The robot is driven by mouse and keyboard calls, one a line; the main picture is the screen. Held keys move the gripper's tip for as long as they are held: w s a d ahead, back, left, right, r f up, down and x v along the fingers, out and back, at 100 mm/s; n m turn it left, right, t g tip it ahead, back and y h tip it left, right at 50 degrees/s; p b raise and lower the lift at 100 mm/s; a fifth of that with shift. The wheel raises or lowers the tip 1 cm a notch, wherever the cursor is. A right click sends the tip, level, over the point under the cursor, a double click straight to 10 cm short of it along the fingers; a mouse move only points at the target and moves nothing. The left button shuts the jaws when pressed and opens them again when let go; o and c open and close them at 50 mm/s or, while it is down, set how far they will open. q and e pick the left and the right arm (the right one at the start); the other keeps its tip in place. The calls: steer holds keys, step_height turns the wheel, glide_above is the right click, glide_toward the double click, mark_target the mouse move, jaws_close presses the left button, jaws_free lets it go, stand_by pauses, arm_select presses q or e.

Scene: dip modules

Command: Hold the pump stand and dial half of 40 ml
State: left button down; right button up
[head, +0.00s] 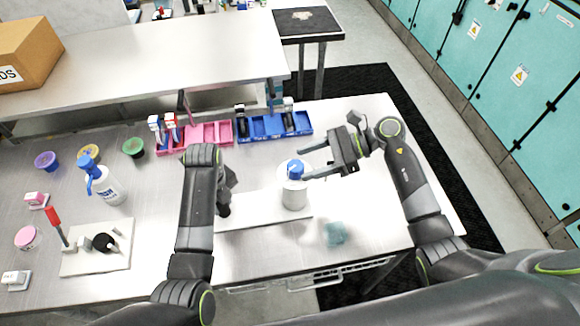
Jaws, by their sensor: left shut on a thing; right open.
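The pump stand is a white base plate (262,212) on the table with a white cylinder (294,194) upright at its right part. A blue dial (295,168) caps the cylinder; its markings are too small to read. My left gripper (224,208) is low at the plate's left end and shut on the stand there; my own arm hides most of the grip. My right gripper (307,165) is open, its two fingers pointing left, just right of the blue dial. I cannot tell whether a finger touches the dial.
Pink bins (208,133) and blue bins (272,125) stand behind the pump stand. A teal cloth (334,233) lies front right. A spray bottle (106,185), several small cups and another white board (98,256) with a red-handled tool are left.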

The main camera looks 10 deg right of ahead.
mark_target(292, 165)
steer(key=shift+x, duration=2.7)
steer(key=c, duration=1)
steer(key=shift+m+t, duration=0.3)
steer(key=shift+m, duration=0.1)
steer(key=m+t+h, duration=0.1)
steer(key=m+t, duration=0.3)
steer(key=t, duration=0.1)
steer(key=shift+w+m+h, duration=0.2)
steer(key=shift+m+h, duration=0.1)
steer(key=shift+h, duration=0.1)
steer(key=m+t+h, duration=0.4)
steer(key=m, duration=0.1)
steer(key=shift+w+d+t, duration=0.25)
steer(key=shift+t, duration=0.15)
steer(key=shift+m+h, duration=0.4)
steer(key=shift+h, duration=0.1)
